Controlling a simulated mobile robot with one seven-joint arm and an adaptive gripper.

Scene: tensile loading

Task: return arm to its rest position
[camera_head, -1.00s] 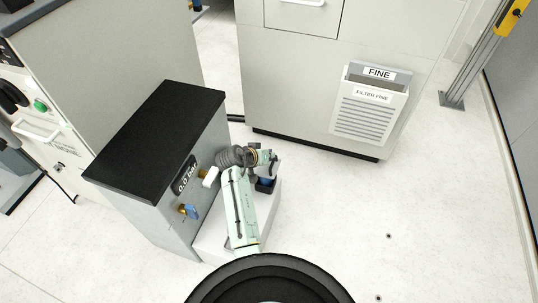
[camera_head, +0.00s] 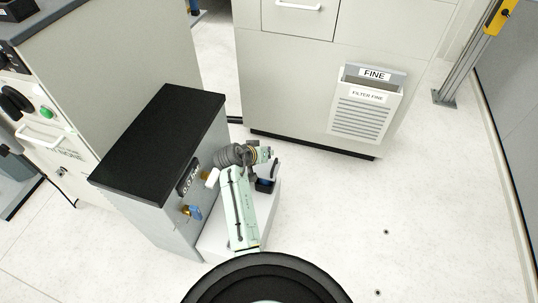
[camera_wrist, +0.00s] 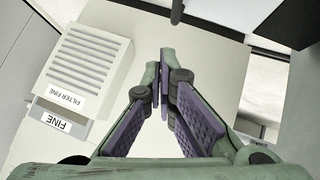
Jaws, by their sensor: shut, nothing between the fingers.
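My arm (camera_head: 240,210) is folded close to my body in the head view, with its pale green link rising from the bottom middle. Its wrist end lies near the front of a small grey cabinet. My gripper (camera_wrist: 160,75) points away from the camera in the wrist view, its two purple-padded fingers converging at the tips. It is shut and holds nothing. The fingers cannot be made out clearly in the head view.
A grey cabinet with a black top (camera_head: 160,140) and a pressure display stands close left of my arm. A larger cabinet with a FINE filter bin (camera_head: 362,110) stands ahead; the bin also shows in the wrist view (camera_wrist: 85,60). Floor (camera_head: 420,215) at right is clear.

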